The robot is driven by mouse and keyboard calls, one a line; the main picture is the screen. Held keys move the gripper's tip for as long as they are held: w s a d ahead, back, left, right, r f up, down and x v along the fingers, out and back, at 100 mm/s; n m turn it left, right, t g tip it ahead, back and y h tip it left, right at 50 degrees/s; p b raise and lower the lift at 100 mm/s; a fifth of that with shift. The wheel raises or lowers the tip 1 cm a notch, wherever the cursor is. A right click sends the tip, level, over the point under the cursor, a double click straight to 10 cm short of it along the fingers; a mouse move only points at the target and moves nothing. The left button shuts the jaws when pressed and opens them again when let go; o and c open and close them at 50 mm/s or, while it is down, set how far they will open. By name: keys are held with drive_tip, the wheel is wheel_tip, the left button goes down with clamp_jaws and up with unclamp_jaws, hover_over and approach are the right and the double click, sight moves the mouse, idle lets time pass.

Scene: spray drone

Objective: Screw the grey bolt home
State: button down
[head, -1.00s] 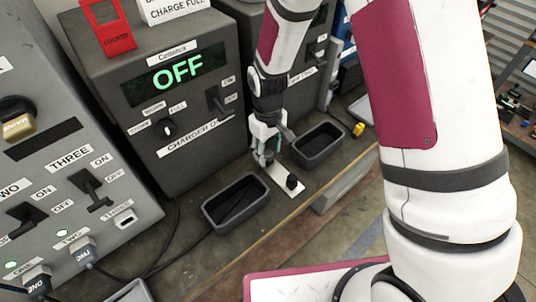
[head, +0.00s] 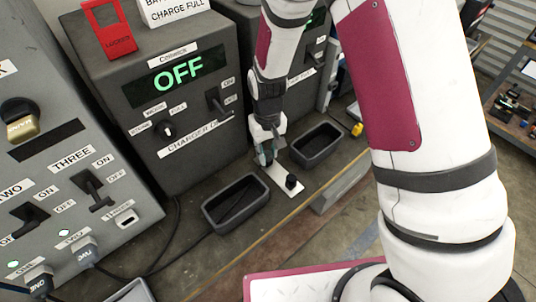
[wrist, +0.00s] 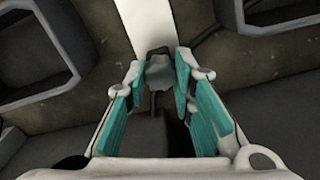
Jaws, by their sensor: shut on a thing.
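The grey bolt (wrist: 158,70) shows in the wrist view between the tips of my gripper (wrist: 160,75), which is shut on it. The bolt is over the end of a white plate (wrist: 155,22); whether its thread is engaged is hidden. In the head view my gripper (head: 266,154) points down at the far end of the white plate (head: 282,181) on the bench. The bolt cannot be made out there.
Black open trays stand on both sides of the plate, one at left (head: 236,204) and one at right (head: 318,145). A dark charger cabinet (head: 180,110) with an OFF display stands close behind. A small yellow item (head: 357,129) lies on the bench at right.

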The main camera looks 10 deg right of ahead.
drive_tip(key=m+p, duration=0.1)
drive_tip(key=m, duration=0.4)
drive_tip(key=shift+m, duration=0.4)
drive_tip(key=m+p, duration=0.1)
drive_tip(key=m, duration=0.4)
drive_tip(key=shift+m+p, duration=0.4)
